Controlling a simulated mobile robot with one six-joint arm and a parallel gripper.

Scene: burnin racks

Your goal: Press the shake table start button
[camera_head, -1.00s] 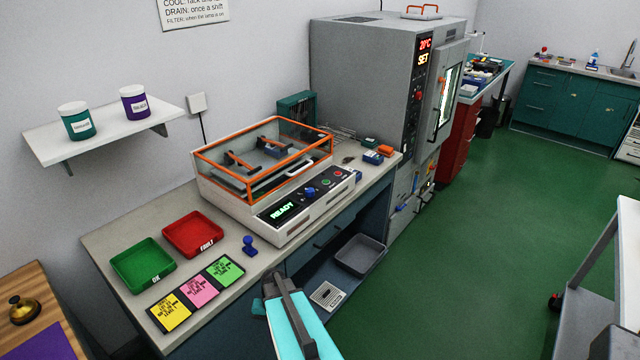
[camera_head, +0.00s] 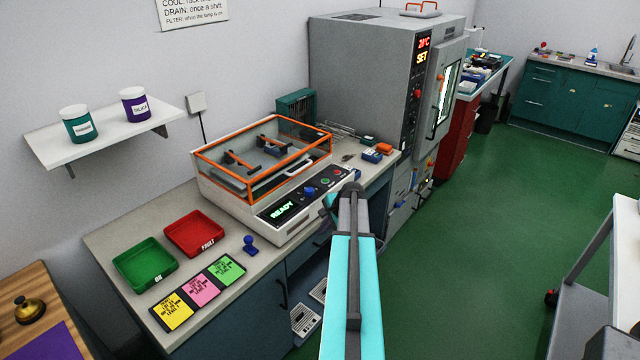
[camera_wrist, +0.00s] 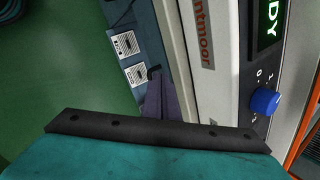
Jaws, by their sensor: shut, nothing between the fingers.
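The shake table (camera_head: 222,198) stands on the bench, with a clear orange-edged lid over its platform. Its front panel has a display reading READY (camera_head: 284,211), a blue knob (camera_head: 309,191), a green button (camera_head: 325,181) and a red button (camera_head: 338,173). My gripper (camera_head: 327,203) is shut and empty, just in front of the panel's right part and apart from the buttons as far as I can tell. In the wrist view the blue knob (camera_wrist: 265,101) and part of the display (camera_wrist: 270,22) show at the right; no green or red button is visible there.
Green (camera_head: 145,265) and red (camera_head: 194,234) trays, colored cards (camera_head: 200,290) and a blue stamp-like object (camera_head: 250,246) lie on the bench. A tall grey chamber (camera_head: 360,80) stands beyond. Open green floor lies right of my arm.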

